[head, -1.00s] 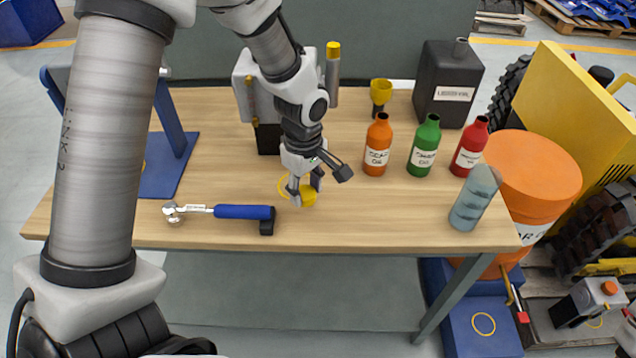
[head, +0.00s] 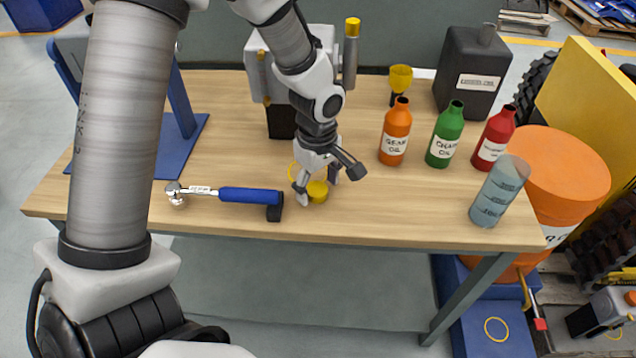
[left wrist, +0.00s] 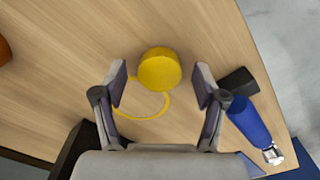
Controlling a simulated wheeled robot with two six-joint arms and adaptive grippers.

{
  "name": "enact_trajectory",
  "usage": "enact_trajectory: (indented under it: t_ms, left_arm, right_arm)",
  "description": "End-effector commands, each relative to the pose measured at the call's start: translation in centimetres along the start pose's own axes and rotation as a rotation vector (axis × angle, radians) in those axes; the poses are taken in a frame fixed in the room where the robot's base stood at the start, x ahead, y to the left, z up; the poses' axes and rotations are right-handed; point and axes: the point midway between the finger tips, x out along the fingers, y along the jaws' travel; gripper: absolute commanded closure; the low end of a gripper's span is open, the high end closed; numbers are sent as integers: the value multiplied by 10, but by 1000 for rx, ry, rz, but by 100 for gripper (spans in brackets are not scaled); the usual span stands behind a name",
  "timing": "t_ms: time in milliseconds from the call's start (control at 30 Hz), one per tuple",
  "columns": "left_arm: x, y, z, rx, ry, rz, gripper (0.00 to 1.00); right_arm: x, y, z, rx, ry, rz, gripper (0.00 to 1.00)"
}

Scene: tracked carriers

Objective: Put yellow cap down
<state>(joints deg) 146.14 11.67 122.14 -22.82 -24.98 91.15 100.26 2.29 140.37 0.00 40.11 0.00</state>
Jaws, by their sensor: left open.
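The yellow cap (head: 317,191) rests on the wooden workbench (head: 390,215) near its front edge. In the left wrist view the cap (left wrist: 159,69) lies between and just beyond the fingertips, with space on both sides. My left gripper (head: 318,187) is open above the bench around the cap; its fingers also show in the left wrist view (left wrist: 160,84). A thin yellow ring marking (left wrist: 143,104) is on the bench, and the cap overlaps its edge at most, not its middle. My right gripper is not in view.
Orange (head: 395,133), green (head: 445,136) and red (head: 493,139) bottles stand to the right, with a clear beaker (head: 499,192) near the right edge. A black canister (head: 470,75) stands behind.

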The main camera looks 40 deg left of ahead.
Motion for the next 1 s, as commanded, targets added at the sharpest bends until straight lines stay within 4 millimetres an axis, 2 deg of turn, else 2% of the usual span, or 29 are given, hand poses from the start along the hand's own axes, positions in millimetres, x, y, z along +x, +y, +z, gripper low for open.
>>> enact_trajectory:
  t_ms: [167, 267, 500, 600, 733, 1000]
  left_arm:
    - [-12, 1, 0, -1, 1, 2, 29]
    - [-32, 1, 0, 0, 2, 5, 29]
    - [-94, 1, 0, -1, 2, 5, 29]
    - [-113, 1, 0, -1, 2, 3, 29]
    - [-124, 0, 0, 0, 1, 0, 29]
    - [-124, 0, 0, 0, 1, -1, 29]
  right_arm:
    - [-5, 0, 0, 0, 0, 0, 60]
    - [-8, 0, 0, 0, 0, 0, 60]
    - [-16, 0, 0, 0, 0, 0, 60]
    - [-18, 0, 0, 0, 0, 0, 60]
    - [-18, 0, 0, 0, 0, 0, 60]
    - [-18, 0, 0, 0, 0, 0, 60]
